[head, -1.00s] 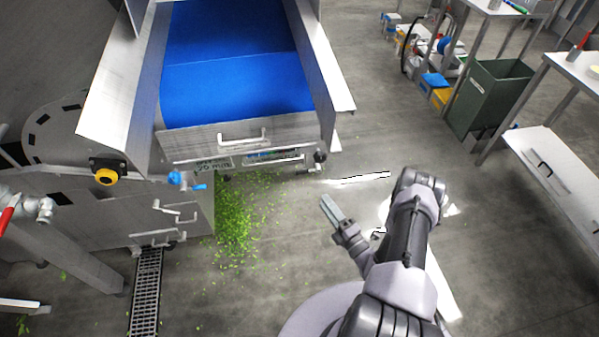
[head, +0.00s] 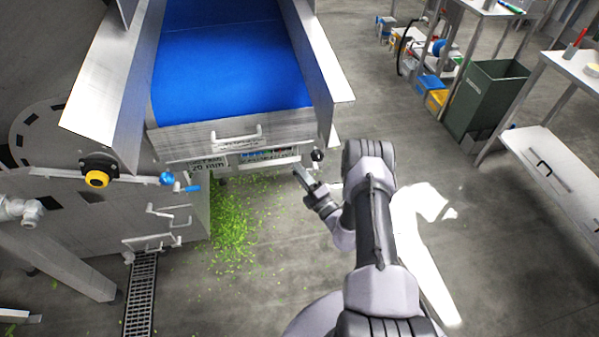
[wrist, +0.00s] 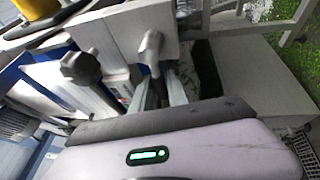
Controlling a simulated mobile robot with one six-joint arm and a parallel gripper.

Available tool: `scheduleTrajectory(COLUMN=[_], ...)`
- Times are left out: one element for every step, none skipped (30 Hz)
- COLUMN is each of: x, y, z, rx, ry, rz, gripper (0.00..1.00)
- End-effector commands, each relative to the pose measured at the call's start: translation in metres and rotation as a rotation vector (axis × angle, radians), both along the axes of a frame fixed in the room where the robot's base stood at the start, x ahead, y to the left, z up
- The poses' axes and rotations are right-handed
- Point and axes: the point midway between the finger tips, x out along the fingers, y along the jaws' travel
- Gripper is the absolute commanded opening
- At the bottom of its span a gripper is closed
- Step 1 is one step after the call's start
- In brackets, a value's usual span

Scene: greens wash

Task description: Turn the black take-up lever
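The black take-up lever (head: 317,155) shows as a small dark knob at the right front corner of the blue-belted conveyor. My gripper (head: 304,177) is just below and left of it in the head view. In the wrist view, a dark lobed knob (wrist: 80,67) is left of my gripper (wrist: 160,92). A grey rounded handle (wrist: 151,46) stands just beyond the fingertips, in line with the gap. The fingers look apart, with nothing clearly held. I cannot tell whether either finger touches the handle.
The conveyor's metal front (head: 215,135) and side wall (head: 320,60) are close to my gripper. Green leaves (head: 233,225) lie on the floor. The floor at right is open up to a green bin (head: 485,100).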

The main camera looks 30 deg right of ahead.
Motion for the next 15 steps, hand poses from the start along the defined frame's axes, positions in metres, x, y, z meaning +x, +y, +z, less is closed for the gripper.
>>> scheduleTrajectory(x=[-0.0001,-0.0002,-0.0002,-0.0002,-0.0002,-0.0002,-0.0002,-0.0003,-0.0003,-0.0003,-0.0003,-0.0003,-0.0003,-0.0003,-0.0004], y=[0.0,0.0,0.0,0.0,0.0,-0.0001,0.0,0.0,-0.0001,0.0,-0.0001,0.0,-0.0001,0.0,-0.0002], z=[-0.0001,-0.0001,-0.0001,-0.0001,-0.0001,-0.0001,-0.0001,-0.0002,-0.0001,-0.0002,-0.0001,-0.0002,-0.0001,-0.0002,-0.0002], rx=[0.0,0.0,0.0,0.0,0.0,0.0,0.0,0.0,0.0,0.0,0.0,0.0,0.0,0.0,0.0], ry=[0.0,0.0,0.0,0.0,0.0,0.0,0.0,0.0,0.0,0.0,0.0,0.0,0.0,0.0,0.0], rz=[0.0,0.0,0.0,0.0,0.0,0.0,0.0,0.0,0.0,0.0,0.0,0.0,0.0,0.0,0.0], gripper=[0.07,0.02,0.0,0.0,0.0,0.0,0.0,0.0,0.0,0.0,0.0,0.0,0.0,0.0,0.0])
